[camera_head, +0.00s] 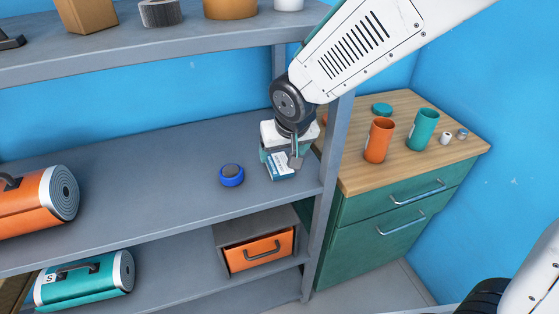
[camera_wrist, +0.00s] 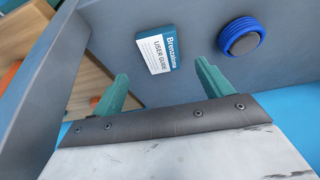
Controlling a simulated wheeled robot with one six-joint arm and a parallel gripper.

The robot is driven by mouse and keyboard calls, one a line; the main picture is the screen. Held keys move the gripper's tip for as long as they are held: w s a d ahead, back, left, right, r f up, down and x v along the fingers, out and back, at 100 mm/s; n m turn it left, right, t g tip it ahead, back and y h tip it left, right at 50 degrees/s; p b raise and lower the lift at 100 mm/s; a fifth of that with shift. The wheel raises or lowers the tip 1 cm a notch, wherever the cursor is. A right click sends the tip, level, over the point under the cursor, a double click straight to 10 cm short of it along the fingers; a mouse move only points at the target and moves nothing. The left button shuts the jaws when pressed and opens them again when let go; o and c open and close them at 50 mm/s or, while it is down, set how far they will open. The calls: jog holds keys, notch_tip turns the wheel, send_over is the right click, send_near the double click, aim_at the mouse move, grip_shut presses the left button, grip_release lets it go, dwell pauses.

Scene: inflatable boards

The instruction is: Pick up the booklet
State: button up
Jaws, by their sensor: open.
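The booklet (camera_wrist: 157,51) is a small blue and white item with "USER GUIDE" on its cover. It lies on the grey middle shelf near the right upright, and it also shows in the head view (camera_head: 279,171), partly hidden by my gripper. My gripper (camera_head: 287,160) is above the booklet at that end of the shelf. In the wrist view its two green fingers (camera_wrist: 160,82) are spread apart with nothing between them, and the booklet lies just beyond the fingertips. I cannot tell the exact height of the fingers over it.
A blue round object (camera_head: 232,175) sits on the shelf close to the booklet. The shelf's upright post (camera_head: 332,150) stands to the right. An orange rolled case (camera_head: 40,200) lies at the far left. A wooden-topped cabinet (camera_head: 400,165) with orange and green cups is beyond the post.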

aim_at(279, 164)
jog(key=x, duration=0.6)
jog(key=shift+w+a+f, duration=0.15)
jog(key=shift+w+f, duration=0.1)
jog(key=shift+f, duration=0.05)
jog(key=c, duration=1.1)
